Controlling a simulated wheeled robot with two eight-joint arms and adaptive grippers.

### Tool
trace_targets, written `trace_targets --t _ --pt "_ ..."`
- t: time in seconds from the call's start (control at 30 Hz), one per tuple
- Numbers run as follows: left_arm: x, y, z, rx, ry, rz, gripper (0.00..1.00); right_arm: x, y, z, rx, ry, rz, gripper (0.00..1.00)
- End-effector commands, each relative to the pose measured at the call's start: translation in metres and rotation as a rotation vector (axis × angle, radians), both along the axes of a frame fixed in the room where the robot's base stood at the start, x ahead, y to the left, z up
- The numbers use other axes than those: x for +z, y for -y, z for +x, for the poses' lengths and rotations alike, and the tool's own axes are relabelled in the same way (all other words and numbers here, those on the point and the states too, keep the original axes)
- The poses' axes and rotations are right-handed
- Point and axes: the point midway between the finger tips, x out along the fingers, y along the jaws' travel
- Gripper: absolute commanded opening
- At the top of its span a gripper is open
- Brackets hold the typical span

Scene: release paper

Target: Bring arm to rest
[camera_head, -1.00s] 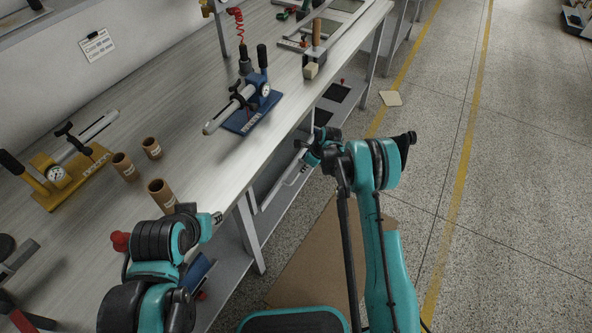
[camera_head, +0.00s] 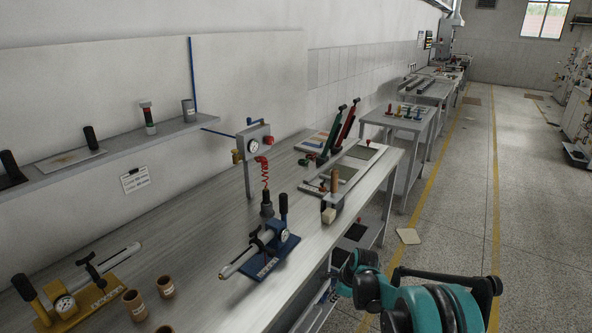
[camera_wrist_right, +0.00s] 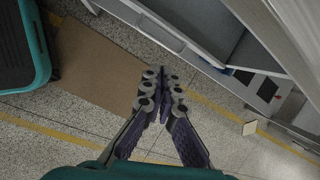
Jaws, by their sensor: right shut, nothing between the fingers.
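My right arm (camera_head: 420,305) comes in at the bottom right of the head view, beside the workbench's front edge and over the aisle floor. Its gripper is mostly hidden behind the arm there. In the right wrist view my right gripper (camera_wrist_right: 163,80) shows clearly. Its fingers meet at the tips, with nothing between them, and it hangs free above the floor. My left arm and left gripper are outside both present views.
The long workbench (camera_head: 205,235) carries a blue pump device (camera_head: 262,257), a yellow one (camera_head: 85,300) and brown cups (camera_head: 135,305). A grey shelf (camera_wrist_right: 215,75) is near the right gripper. Brown cardboard (camera_wrist_right: 100,65) and a beige sheet (camera_head: 408,236) lie on the floor.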

Motion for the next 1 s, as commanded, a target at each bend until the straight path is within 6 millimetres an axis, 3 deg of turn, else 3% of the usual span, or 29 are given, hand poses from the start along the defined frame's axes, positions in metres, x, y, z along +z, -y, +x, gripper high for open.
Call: trace_targets --t 0.03,0.2,0.4,0.5,0.73,0.9,1.0 --pt "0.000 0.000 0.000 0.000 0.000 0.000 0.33 0.025 0.002 -0.012 0.066 0.033 -0.033 0.00" --pt "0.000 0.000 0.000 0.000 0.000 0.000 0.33 0.094 0.012 -0.055 0.324 0.151 -0.169 0.00" --pt "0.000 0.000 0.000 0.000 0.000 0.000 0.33 0.153 0.022 -0.120 0.629 0.271 -0.345 0.00" --pt "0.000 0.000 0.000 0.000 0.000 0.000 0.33 0.173 0.027 -0.156 0.783 0.322 -0.439 0.00" --pt "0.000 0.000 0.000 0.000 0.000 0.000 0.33 0.194 0.039 -0.239 1.139 0.414 -0.667 0.00" --pt "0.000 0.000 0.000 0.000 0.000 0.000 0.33 0.189 0.047 -0.290 1.380 0.452 -0.830 0.00" --pt "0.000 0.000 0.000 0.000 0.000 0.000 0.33 0.183 0.050 -0.309 1.483 0.463 -0.900 0.00"
